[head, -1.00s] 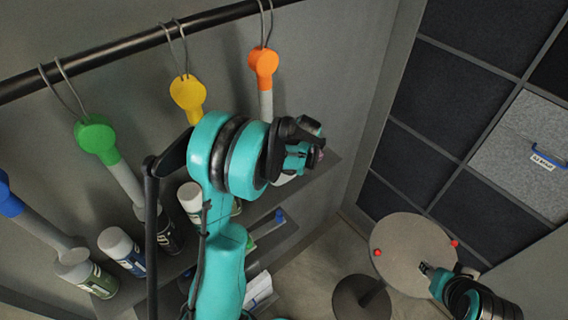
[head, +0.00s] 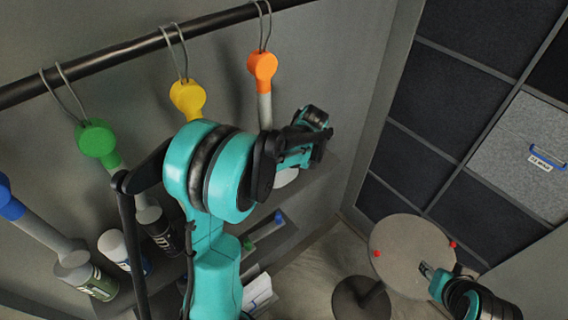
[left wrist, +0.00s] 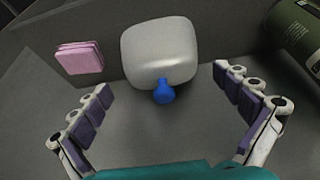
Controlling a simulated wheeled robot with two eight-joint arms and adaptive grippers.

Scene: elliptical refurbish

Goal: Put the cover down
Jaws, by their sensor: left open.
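A pale grey, rounded cover-like piece (left wrist: 160,50) with a blue knob (left wrist: 164,92) at its near edge sits on the grey surface in the left wrist view. I cannot tell for certain that it is the cover. A pale rounded piece (head: 285,178) shows on the upper shelf in the head view, partly behind my arm. My left gripper (left wrist: 162,85) is open, with its purple-padded fingers apart on either side and nothing held between them. My right gripper (head: 425,268) is over the round table at lower right; its fingers are too small to read.
Green (head: 96,138), yellow (head: 187,97) and orange (head: 262,66) handled tools hang from a black rail (head: 130,44). The round table (head: 410,245) holds two red balls.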

